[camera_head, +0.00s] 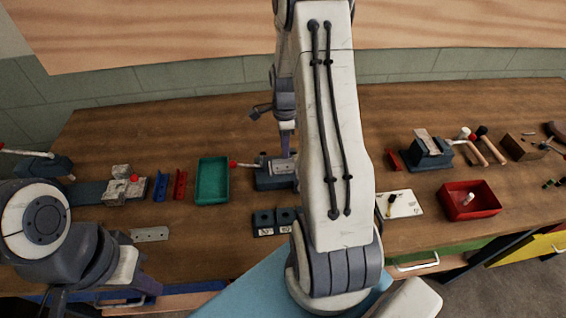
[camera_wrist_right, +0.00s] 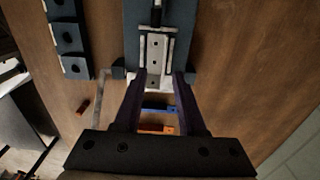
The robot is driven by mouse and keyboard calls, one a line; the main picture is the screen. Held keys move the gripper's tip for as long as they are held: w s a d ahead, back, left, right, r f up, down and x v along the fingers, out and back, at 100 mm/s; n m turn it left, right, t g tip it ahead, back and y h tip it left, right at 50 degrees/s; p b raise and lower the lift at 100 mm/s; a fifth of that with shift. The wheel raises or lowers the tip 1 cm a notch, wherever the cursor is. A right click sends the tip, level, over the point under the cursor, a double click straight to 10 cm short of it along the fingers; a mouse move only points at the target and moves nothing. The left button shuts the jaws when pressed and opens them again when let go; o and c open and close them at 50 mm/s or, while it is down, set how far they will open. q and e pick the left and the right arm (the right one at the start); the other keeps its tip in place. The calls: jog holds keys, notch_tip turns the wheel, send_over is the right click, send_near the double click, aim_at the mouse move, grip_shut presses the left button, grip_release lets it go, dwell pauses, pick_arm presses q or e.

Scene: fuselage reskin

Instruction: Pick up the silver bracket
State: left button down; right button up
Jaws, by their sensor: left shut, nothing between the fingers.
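A silver bracket (camera_wrist_right: 155,62), a flat plate with several holes, lies in a dark vise in the right wrist view. In the head view it shows as a pale plate (camera_head: 283,166) in the vise. My right gripper (camera_wrist_right: 161,78) has its two dark fingers apart at the near end of the bracket, with no clear contact. In the head view this gripper (camera_head: 287,142) points down above the vise, partly hidden by my right arm. My left gripper (camera_head: 60,298) is low at the left edge, shut and empty, mostly hidden by its arm.
Another silver plate with holes (camera_head: 149,234) lies at the front left. A green tray (camera_head: 212,181) stands left of the vise (camera_head: 268,182). Dark blocks (camera_head: 264,222) sit in front of it. A red bin (camera_head: 470,201) and hammers (camera_head: 489,148) are at the right.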

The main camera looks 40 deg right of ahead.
aim_at(284, 165)
jog(key=f, duration=0.1)
jog(key=f+p, duration=0.1)
jog(key=f, duration=0.1)
jog(key=f+p, duration=0.1)
jog(key=shift+w+f, duration=0.3)
jog(key=shift+w, duration=0.05)
jog(key=shift+f, duration=0.4)
jog(key=shift+c, duration=0.3)
grip_shut()
dwell(0.6)
